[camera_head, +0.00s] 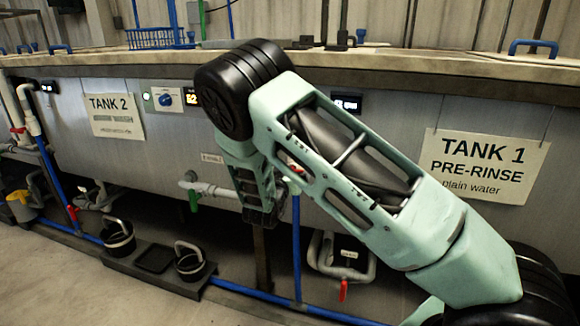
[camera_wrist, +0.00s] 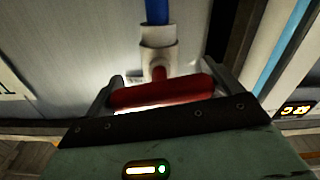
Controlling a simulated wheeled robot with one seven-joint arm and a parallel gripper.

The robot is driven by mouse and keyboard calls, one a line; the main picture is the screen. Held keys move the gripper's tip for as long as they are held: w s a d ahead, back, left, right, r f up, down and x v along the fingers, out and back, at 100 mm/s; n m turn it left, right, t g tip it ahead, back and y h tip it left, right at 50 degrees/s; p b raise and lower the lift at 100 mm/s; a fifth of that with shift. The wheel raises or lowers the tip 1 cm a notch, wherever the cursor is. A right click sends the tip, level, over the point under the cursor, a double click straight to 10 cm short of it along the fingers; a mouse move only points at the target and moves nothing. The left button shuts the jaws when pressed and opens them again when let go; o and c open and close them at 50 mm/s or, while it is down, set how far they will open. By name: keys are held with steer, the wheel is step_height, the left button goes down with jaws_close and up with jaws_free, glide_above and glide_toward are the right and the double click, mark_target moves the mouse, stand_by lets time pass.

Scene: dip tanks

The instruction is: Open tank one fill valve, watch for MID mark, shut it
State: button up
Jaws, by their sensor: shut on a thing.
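In the wrist view my gripper (camera_wrist: 160,86) is shut on a red valve handle (camera_wrist: 165,91), with one finger at each end. The handle lies across the line of a white valve fitting (camera_wrist: 158,57), and a blue pipe (camera_wrist: 157,11) runs from the fitting. In the head view my forearm hides most of the valve, with only a small red part (camera_head: 292,165) showing beside the wrist. The tank 1 sign (camera_head: 485,165) reads "PRE-RINSE, plain water". A small dark display (camera_head: 347,103) beside my arm is partly hidden and hard to read. No MID mark shows.
The tank 2 sign (camera_head: 115,115), a control panel with a blue knob (camera_head: 166,100) and a green-handled valve (camera_head: 193,200) are to the left. A lower red-handled drain valve (camera_head: 343,290) hangs under tank 1. Black containers (camera_head: 118,238) stand on a low floor platform.

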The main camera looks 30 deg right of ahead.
steer(key=n+p, duration=0.4)
steer(key=shift+r+n, duration=0.2)
steer(key=shift+n, duration=0.1)
steer(key=n+p, duration=0.2)
steer(key=n, duration=0.1)
steer(key=shift+f+n+p, duration=0.1)
steer(key=shift+n+p, duration=0.2)
steer(key=shift+p, duration=0.1)
steer(key=n+p, duration=0.1)
steer(key=n, duration=0.2)
steer(key=shift+a+f+n+p, duration=0.1)
steer(key=shift+n+p, duration=0.2)
steer(key=shift+p, duration=0.05)
steer(key=shift+f+n+p, duration=0.15)
steer(key=shift+n+p, duration=0.45)
steer(key=shift+n, duration=1.3)
steer(key=o, duration=0.7)
steer(key=shift+a, duration=0.1)
